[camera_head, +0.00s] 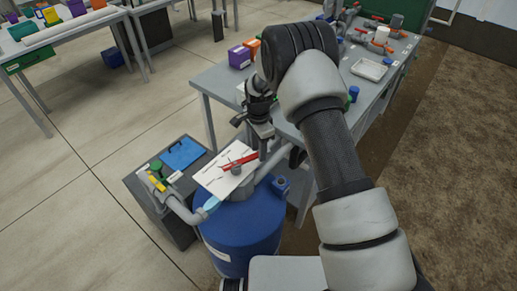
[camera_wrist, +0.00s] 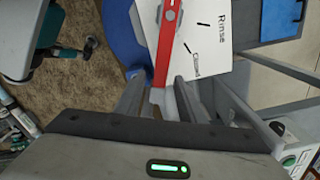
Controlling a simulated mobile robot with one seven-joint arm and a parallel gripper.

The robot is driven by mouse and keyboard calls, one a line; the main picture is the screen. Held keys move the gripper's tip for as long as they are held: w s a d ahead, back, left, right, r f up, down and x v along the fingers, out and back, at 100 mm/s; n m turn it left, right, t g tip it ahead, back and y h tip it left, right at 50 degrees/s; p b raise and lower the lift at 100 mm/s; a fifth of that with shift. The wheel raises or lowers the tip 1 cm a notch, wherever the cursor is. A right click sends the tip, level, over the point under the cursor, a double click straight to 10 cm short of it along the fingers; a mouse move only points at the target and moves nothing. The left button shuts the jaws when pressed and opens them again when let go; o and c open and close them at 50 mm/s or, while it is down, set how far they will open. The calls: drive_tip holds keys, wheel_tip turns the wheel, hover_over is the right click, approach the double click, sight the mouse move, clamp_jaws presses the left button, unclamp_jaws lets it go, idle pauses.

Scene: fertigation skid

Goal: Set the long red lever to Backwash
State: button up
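The long red lever (camera_head: 240,161) sits on a round grey hub over a white label plate (camera_head: 214,181), on top of a blue tank (camera_head: 243,232). In the wrist view the red lever (camera_wrist: 166,45) runs down from its hub towards my gripper. The words "Rinse" and "Closed" show on the plate (camera_wrist: 222,62) to its right; no Backwash mark is legible. My gripper (camera_head: 263,153) is at the lever's right end in the head view. In the wrist view its fingers (camera_wrist: 157,88) stand apart, with the lever's end between them; I cannot tell whether they touch it.
Grey pipes (camera_head: 183,211) join the tank top at both sides. A dark stand (camera_head: 137,183) with a blue clipboard (camera_head: 182,153) is at left. A grey workbench (camera_head: 214,82) with fittings and a white tray (camera_head: 369,69) lies behind and right.

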clamp_jaws()
drive_tip(key=shift+s+d, duration=0.1)
drive_tip(key=s+m+b, duration=0.1)
drive_tip(key=s+m, duration=0.5)
drive_tip(key=m, duration=0.3)
drive_tip(key=shift+s+d, duration=0.4)
idle(0.4)
